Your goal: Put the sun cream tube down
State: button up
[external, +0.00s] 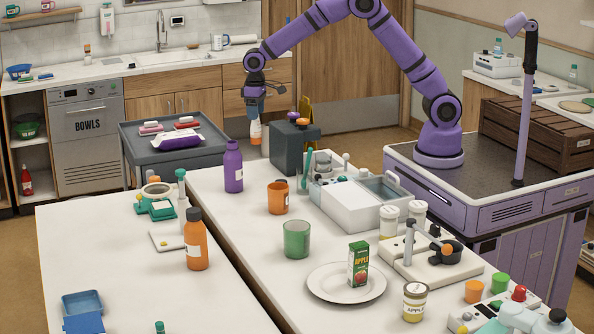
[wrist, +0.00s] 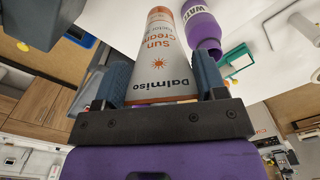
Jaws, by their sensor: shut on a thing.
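The sun cream tube (wrist: 165,60) is white and grey with an orange end and orange lettering. My gripper (wrist: 163,85) is shut on it, with a blue-grey finger on each side in the wrist view. In the external view the tube (external: 255,131) hangs below my gripper (external: 255,108), orange end down. It is in the air near the far end of the white tables, between the grey cart and the dark grey box.
A purple bottle (external: 233,168) and an orange cup (external: 278,197) stand on the white table near the tube. A dark grey box (external: 288,148) is close on the right. The grey cart (external: 140,143) at left carries a purple pack. Bare table shows around the green cup (external: 297,239).

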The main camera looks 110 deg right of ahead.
jog(key=s+d+m, duration=0.2)
jog(key=s+d, duration=0.1)
jog(key=d, duration=0.7)
notch_tip(320, 180, down, 15)
jog(key=shift+w, duration=0.2)
jog(key=shift+f, duration=0.2)
jog(key=o, duration=1.2)
